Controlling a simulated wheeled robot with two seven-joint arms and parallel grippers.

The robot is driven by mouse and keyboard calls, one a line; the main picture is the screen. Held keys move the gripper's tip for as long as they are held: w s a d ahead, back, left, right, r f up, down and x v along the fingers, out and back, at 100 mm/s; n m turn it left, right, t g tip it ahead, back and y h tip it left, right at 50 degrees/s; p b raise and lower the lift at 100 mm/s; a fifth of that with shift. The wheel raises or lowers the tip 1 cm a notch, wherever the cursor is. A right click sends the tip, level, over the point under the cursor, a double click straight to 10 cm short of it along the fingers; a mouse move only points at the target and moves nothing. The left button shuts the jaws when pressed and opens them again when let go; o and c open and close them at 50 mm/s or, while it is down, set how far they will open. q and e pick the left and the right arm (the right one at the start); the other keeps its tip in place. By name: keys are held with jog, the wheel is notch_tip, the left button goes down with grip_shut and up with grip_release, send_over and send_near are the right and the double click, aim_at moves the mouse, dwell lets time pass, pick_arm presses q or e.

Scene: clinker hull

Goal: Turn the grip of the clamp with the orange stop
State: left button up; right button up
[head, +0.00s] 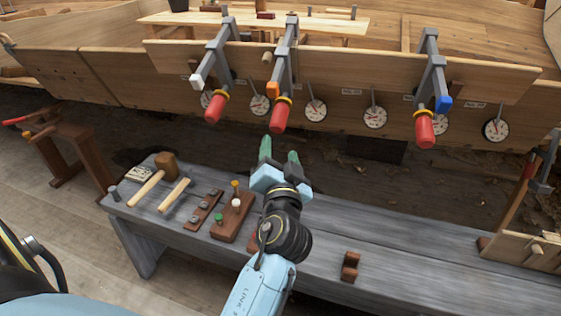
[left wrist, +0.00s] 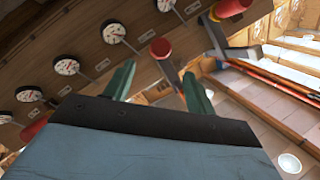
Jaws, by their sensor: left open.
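The clamp with the orange stop (head: 273,90) is the middle of three grey clamps on the plank edge. Its red grip (head: 280,116) hangs below, with a yellow band at its top. My left gripper (head: 279,155) is open and empty, its green fingers pointing up at this grip from a little below. In the left wrist view, a red grip (left wrist: 160,47), seen end-on, shows beyond and between the open fingers (left wrist: 158,76); its stop is not visible there. My right gripper is out of view.
A clamp with a white stop (head: 196,82) is on the left, one with a blue stop (head: 444,104) on the right. Several round dials (head: 316,110) line the hull. The grey bench (head: 400,250) below carries mallets (head: 148,187) and small wooden blocks (head: 350,267).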

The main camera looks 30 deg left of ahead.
pick_arm(q)
jog(key=v, duration=0.2)
jog(key=shift+s+d, duration=0.2)
jog(key=shift+s, duration=0.05)
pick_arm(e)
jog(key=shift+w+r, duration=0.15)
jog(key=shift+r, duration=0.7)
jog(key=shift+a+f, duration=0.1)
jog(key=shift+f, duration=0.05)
